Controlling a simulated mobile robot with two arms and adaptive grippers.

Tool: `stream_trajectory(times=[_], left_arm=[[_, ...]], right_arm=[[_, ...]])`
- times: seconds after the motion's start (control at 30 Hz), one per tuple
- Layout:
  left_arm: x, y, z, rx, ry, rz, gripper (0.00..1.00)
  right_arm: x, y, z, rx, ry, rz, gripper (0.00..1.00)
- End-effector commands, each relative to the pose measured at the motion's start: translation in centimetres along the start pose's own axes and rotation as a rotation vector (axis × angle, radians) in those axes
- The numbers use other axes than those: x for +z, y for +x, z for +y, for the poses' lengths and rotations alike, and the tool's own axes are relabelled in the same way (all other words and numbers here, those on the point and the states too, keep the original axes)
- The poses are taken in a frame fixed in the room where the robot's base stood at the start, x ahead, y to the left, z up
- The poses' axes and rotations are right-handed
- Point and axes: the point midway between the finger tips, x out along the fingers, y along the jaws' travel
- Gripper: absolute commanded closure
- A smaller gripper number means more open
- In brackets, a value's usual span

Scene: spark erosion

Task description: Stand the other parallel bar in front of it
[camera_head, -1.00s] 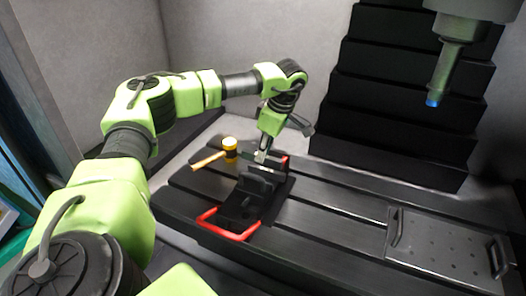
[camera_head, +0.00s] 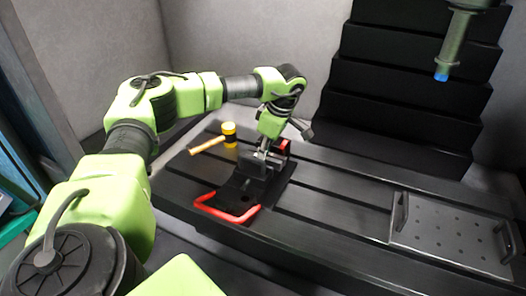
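A dark vise (camera_head: 240,192) with a red handle (camera_head: 228,217) at its front sits on the slotted machine table (camera_head: 330,208). My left gripper (camera_head: 262,153) points down at the vise jaws from above. Its fingers are small here, and I cannot tell how far apart they are. A thin light grey piece, perhaps a parallel bar, shows at the jaws beside the fingertips, but I cannot tell whether the gripper holds it. No other parallel bar can be made out. My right gripper is not in view.
A yellow-headed mallet (camera_head: 229,130) with a wooden handle lies left of the vise. A perforated grey plate with two handles (camera_head: 450,238) lies on the right of the table. A spindle with a blue tip (camera_head: 443,73) hangs at the upper right. The table between vise and plate is clear.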

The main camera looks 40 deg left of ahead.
Motion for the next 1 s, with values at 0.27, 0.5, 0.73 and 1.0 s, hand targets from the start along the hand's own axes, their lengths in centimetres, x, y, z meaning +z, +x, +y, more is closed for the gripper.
stream_trajectory(times=[0.27, 0.5, 0.73, 1.0], left_arm=[[0.06, 0.06, 0.08, 0.003, -0.001, -0.001, 1.00], [0.06, 0.10, 0.02, 0.001, 0.000, -0.001, 0.70], [0.09, 0.27, -0.08, -0.003, 0.001, 0.000, 0.70], [0.00, -0.11, -0.09, -0.003, 0.001, -0.001, 0.70]], right_arm=[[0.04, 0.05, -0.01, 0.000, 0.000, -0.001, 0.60], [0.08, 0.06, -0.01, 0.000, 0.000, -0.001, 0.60], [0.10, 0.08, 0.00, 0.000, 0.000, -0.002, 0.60], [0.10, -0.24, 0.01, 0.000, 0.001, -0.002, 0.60]])
